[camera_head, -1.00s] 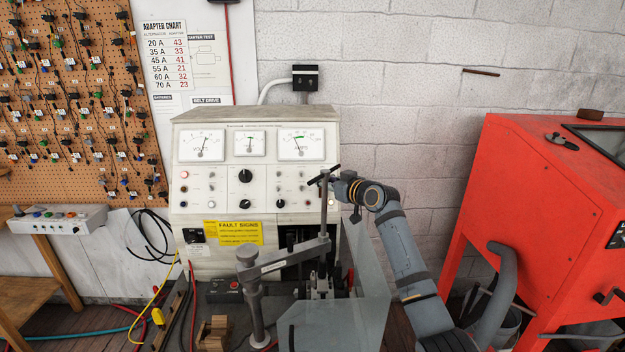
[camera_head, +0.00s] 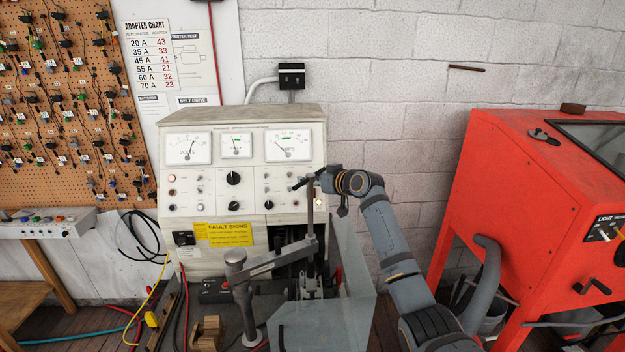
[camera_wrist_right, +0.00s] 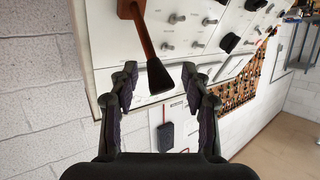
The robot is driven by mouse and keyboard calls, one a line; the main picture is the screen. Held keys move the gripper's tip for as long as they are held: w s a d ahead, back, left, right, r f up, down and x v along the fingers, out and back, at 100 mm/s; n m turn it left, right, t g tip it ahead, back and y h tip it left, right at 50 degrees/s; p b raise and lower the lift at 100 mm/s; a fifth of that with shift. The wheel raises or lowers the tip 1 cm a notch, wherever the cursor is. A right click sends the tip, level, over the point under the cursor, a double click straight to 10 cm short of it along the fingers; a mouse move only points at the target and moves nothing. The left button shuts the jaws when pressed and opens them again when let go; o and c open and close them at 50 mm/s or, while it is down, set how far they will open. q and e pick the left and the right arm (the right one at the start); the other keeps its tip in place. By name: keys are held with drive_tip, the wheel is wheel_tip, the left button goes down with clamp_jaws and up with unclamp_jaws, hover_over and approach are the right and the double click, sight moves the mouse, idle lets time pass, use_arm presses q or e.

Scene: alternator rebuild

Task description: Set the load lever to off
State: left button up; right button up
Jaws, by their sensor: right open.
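The load lever (camera_wrist_right: 158,77) shows in the right wrist view as a brown shaft with a flared black grip, standing out from the white test bench panel. Its grip lies between the spread fingers of my right gripper (camera_wrist_right: 160,88), with gaps visible on both sides. In the head view my right gripper (camera_head: 306,181) is at the right edge of the bench (camera_head: 245,190), in front of its lower knobs. The lever cannot be made out there behind the gripper and a grey upright post. My left gripper is not in view.
A grey clamp arm (camera_head: 270,262) and a clear guard (camera_head: 325,325) stand in front of the bench, below my right gripper. A red cabinet (camera_head: 505,185) stands to the right. White block wall (camera_head: 410,110) lies behind my right arm.

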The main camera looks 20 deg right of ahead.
drive_tip(key=shift+s, duration=0.1)
drive_tip(key=v, duration=1.2)
drive_tip(key=shift+d, duration=0.1)
